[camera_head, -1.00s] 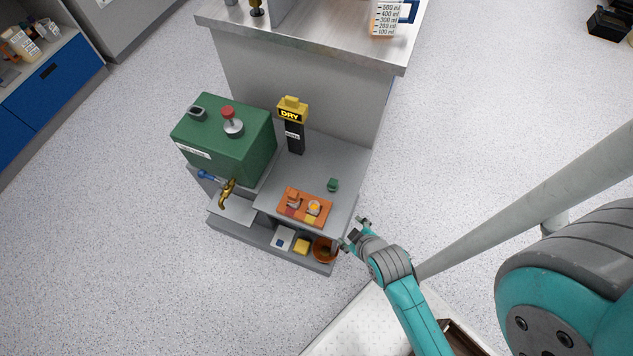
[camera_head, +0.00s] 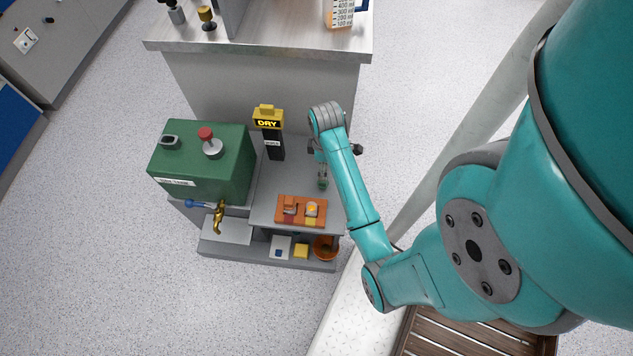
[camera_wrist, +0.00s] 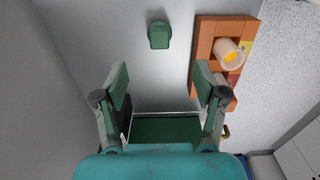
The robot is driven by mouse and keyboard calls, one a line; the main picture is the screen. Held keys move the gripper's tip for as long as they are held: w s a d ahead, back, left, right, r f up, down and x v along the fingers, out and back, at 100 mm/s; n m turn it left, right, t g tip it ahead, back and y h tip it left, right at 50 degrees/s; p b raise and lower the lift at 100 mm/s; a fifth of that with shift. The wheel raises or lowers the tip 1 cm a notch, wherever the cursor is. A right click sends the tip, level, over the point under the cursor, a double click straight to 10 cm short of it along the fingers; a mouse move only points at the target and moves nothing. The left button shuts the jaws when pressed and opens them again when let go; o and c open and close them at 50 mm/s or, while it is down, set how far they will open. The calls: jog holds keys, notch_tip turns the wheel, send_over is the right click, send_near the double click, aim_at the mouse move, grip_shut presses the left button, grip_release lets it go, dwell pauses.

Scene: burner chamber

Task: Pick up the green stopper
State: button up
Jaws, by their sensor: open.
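The green stopper (camera_head: 322,184) stands on the grey upper shelf (camera_head: 265,205), just behind the orange tray, partly hidden by my arm in the head view. In the wrist view the stopper (camera_wrist: 159,35) is a small dark green piece near the top middle, clear of my fingers. My gripper (camera_wrist: 162,82) is open and empty, its two fingertips apart, with the stopper beyond them. In the head view my gripper (camera_head: 322,165) is above the shelf close to the stopper, mostly covered by the arm.
An orange tray (camera_head: 282,218) with small items sits at the shelf's front. A black post with a yellow DRY cap (camera_head: 269,122) stands behind left. A green tank (camera_head: 195,165) with a brass tap is at left. A grey counter wall (camera_head: 240,95) rises behind.

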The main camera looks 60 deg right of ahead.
aim_at(323, 183)
notch_tip(323, 183, down, 10)
jog(key=shift+f, duration=0.2)
dwell(0.4)
jog(key=c, duration=0.9)
